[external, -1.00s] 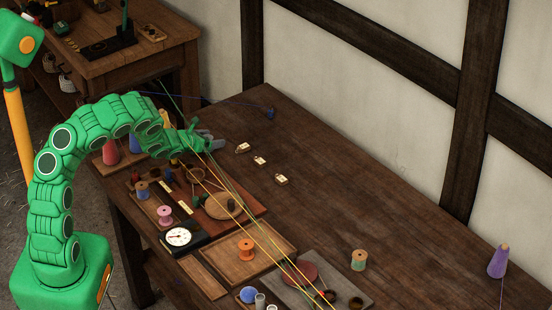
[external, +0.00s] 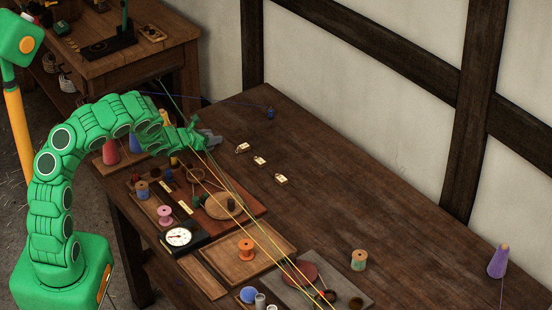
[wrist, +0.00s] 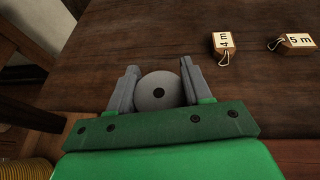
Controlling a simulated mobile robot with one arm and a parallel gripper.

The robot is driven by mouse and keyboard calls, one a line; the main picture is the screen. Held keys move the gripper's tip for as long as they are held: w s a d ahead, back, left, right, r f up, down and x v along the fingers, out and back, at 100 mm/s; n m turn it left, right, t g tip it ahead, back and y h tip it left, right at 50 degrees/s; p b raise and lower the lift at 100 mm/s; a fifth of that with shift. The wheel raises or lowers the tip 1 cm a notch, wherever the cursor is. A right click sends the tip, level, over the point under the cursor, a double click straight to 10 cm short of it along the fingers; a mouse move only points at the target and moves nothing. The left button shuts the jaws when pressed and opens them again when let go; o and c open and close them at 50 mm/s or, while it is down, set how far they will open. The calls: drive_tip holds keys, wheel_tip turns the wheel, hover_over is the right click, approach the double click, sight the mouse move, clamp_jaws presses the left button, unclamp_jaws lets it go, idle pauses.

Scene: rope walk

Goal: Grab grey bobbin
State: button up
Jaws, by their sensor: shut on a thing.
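The grey bobbin (wrist: 158,91) shows in the wrist view as a round grey disc with a dark centre hole. It sits between the two grey fingers of my gripper (wrist: 156,88), which is shut on it. Dark table wood lies behind it. In the external view my gripper (external: 208,139) is over the far left part of the table. The bobbin is too small there to tell apart from the grey fingers. I cannot tell whether it touches the table.
Wooden tags (external: 260,161) lie right of my gripper. Taut yellow and green strings (external: 225,185) pass close by it. A board with spools, a dial (external: 179,237) and an orange spool (external: 246,249) are nearer.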

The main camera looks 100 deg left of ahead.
drive_tip(key=shift+r, duration=0.55)
drive_tip(key=s+d+r, duration=0.6)
drive_tip(key=d+r, duration=0.5)
drive_tip(key=d, duration=0.1)
drive_tip(key=shift+s+d, duration=0.15)
drive_tip(key=shift+d, duration=0.05)
